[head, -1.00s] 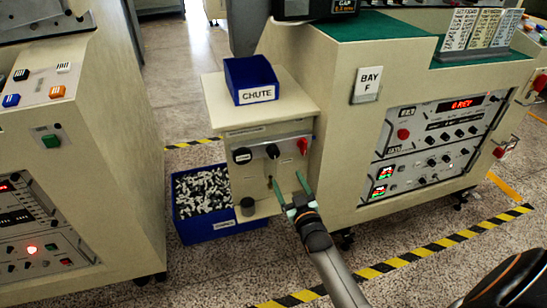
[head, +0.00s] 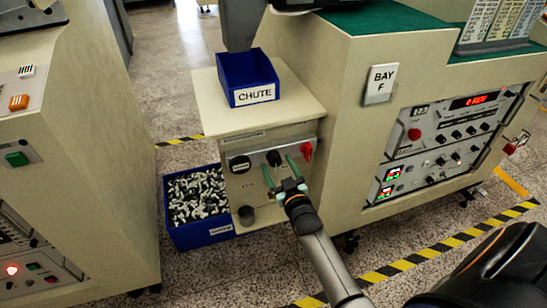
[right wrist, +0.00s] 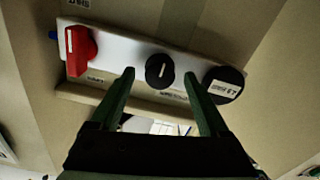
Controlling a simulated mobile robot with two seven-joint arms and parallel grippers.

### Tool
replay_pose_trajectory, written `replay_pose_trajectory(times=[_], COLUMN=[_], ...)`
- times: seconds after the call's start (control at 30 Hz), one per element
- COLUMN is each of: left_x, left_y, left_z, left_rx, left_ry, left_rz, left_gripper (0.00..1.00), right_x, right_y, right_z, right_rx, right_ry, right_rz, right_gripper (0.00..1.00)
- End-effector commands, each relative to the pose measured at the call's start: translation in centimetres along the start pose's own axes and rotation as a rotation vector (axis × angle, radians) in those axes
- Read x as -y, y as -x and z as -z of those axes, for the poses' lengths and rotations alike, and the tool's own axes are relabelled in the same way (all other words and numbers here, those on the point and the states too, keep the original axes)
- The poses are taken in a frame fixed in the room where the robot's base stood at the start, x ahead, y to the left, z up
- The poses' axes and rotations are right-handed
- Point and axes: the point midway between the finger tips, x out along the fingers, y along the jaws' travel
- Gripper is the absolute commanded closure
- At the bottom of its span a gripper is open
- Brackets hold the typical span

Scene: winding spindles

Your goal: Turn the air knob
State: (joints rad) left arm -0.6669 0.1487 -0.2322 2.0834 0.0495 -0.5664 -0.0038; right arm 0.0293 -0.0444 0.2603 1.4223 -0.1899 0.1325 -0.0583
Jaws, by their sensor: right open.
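The pale control panel under the chute bin carries a black knob on the left (head: 240,163), a black knob in the middle (head: 273,158) and a red knob on the right (head: 307,151). Their small labels are too blurred to tell which is the air knob. My right gripper (head: 277,163) is open and empty, its green fingers pointing at the middle knob. In the right wrist view, the middle knob (right wrist: 160,71) shows between the fingertips, with the red knob (right wrist: 78,50) to the left and the other black knob (right wrist: 223,84) to the right. Contact cannot be told. My left gripper is out of view.
A blue chute bin (head: 248,78) stands on top of the cabinet. A blue crate of small black and white parts (head: 199,197) is on the floor at its left. The Bay F machine (head: 355,130) rises close on the right.

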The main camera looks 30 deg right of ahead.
Motion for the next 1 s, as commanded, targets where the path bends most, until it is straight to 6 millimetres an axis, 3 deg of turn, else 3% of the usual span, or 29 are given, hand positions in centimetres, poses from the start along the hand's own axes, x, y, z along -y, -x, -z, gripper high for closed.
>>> replay_pose_trajectory(times=[0.4, 1.0], left_x=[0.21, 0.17], left_y=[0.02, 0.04], left_z=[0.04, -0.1], left_rx=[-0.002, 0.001], left_ry=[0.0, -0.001], left_rz=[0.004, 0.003], left_gripper=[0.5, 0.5], right_x=[0.02, 0.01], right_y=[0.03, 0.01], right_z=[0.0, 0.02], right_rx=[0.001, 0.0], right_ry=[0.0, 0.0], right_rz=[-0.002, -0.001], right_gripper=[0.23, 0.91])
